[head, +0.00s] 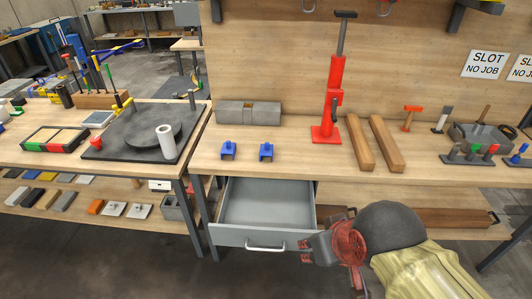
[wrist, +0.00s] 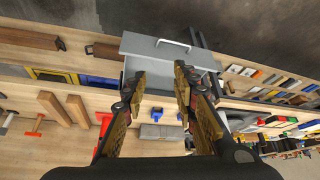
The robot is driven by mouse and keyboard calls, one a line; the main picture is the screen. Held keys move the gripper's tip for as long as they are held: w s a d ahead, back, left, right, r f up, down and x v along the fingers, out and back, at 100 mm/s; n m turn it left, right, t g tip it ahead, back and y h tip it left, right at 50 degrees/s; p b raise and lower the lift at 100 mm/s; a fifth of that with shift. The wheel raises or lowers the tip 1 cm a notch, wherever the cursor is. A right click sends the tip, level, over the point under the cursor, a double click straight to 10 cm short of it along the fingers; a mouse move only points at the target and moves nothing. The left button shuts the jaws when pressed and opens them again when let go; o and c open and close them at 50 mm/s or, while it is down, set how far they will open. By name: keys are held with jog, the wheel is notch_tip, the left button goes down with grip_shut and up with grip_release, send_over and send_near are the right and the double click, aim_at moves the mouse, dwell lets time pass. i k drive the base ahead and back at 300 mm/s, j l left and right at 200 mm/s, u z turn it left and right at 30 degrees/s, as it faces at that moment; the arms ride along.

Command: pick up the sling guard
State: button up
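Two small blue saddle-shaped pieces stand side by side on the workbench and look like sling guards: a left one (head: 228,150) and a right one (head: 266,152). No label tells which is meant. Small blue shapes also show beyond my fingers in the wrist view, one between them (wrist: 157,112). My gripper (wrist: 160,82) is open, with its two fingers spread and nothing between them. In the head view it is low in front of the bench, near the open drawer and apart from the blue pieces.
A grey drawer (head: 265,205) is pulled out below the benchtop and looks empty. On the bench stand a grey block (head: 248,112), a red jack (head: 328,128) and two wooden beams (head: 374,145). The benchtop in front of the blue pieces is clear.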

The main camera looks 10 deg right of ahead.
aim_at(266, 150)
jog(key=i+l, duration=0.1)
jog(key=i, duration=0.4)
jog(key=i+l, duration=0.1)
jog(key=i, duration=0.4)
